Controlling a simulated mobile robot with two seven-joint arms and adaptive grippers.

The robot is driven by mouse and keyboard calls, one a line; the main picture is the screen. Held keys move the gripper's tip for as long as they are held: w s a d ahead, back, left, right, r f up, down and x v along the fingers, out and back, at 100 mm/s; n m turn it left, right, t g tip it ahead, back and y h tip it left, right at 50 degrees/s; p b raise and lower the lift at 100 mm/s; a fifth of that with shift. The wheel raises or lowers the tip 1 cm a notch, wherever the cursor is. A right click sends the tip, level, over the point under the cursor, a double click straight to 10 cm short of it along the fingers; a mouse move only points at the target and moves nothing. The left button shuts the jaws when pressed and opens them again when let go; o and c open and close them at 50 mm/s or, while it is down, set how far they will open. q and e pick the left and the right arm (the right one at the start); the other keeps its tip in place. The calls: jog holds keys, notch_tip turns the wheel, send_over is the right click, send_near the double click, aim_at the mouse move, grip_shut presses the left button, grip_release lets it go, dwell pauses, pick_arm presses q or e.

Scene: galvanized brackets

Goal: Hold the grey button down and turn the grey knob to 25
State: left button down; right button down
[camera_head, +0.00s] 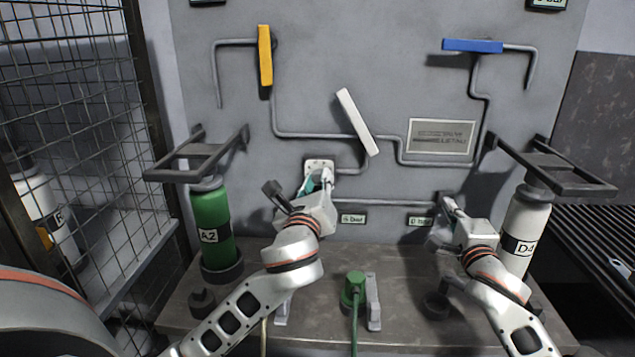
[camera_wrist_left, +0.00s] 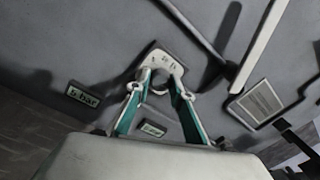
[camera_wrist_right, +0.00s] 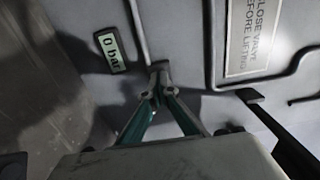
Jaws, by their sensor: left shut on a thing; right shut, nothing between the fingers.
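A small pale dial plate (camera_head: 319,166) with markings too small to read is on the grey panel; it also shows in the left wrist view (camera_wrist_left: 161,53). My left gripper (camera_head: 322,182) is shut on the grey knob in front of this plate. The fingers hide most of the knob, and its setting cannot be read. My right gripper (camera_head: 447,202) is shut and empty, with its fingertips at a small grey part, seemingly the grey button (camera_wrist_right: 159,67), on the panel. I cannot tell whether it is pressed in.
A yellow handle (camera_head: 265,55), a white handle (camera_head: 358,122) and a blue handle (camera_head: 472,45) are on the panel above. A green cylinder (camera_head: 210,215) and a white cylinder (camera_head: 525,220) stand either side. A green hose fitting (camera_head: 353,289) is on the bench.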

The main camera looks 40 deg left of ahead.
pick_arm(q)
jog(key=shift+r+m, duration=0.15)
jog(key=shift+m, duration=0.15)
jog(key=c, duration=1.8)
grip_release()
jog(key=v, duration=0.7)
jog(key=shift+s+d, duration=0.1)
jog(key=shift+s, duration=0.15)
